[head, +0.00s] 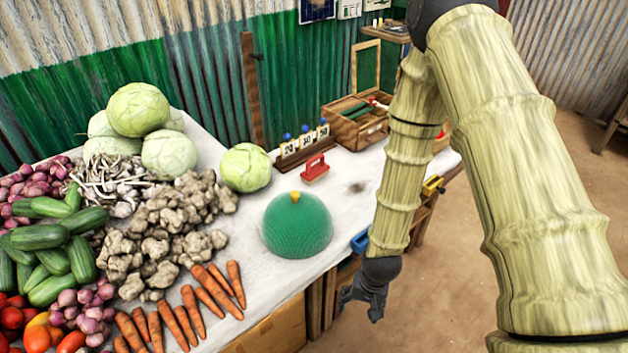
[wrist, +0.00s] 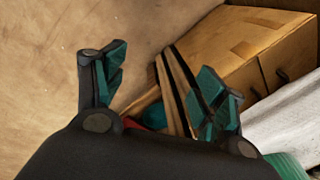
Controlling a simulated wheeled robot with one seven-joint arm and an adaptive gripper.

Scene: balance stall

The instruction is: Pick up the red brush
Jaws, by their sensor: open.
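The red brush (head: 315,168), a red block with a raised handle, rests on the white table (head: 345,190), behind the green dome (head: 297,226) and in front of the number cards. My gripper (head: 362,300) hangs low off the table's right edge, well apart from the brush, over the floor side. In the wrist view my gripper (wrist: 165,80) has its two teal-padded fingers spread with nothing between them. The brush cannot be made out in the wrist view; only a small red patch of something shows low between the fingers.
Vegetables, with carrots (head: 205,295) in front and a cabbage (head: 246,168) near the brush, fill the table's left. A wooden box (head: 355,125) stands behind right. Blue (head: 360,242) and yellow (head: 432,186) items sit at the table's edge. A cardboard box (wrist: 235,50) lies below.

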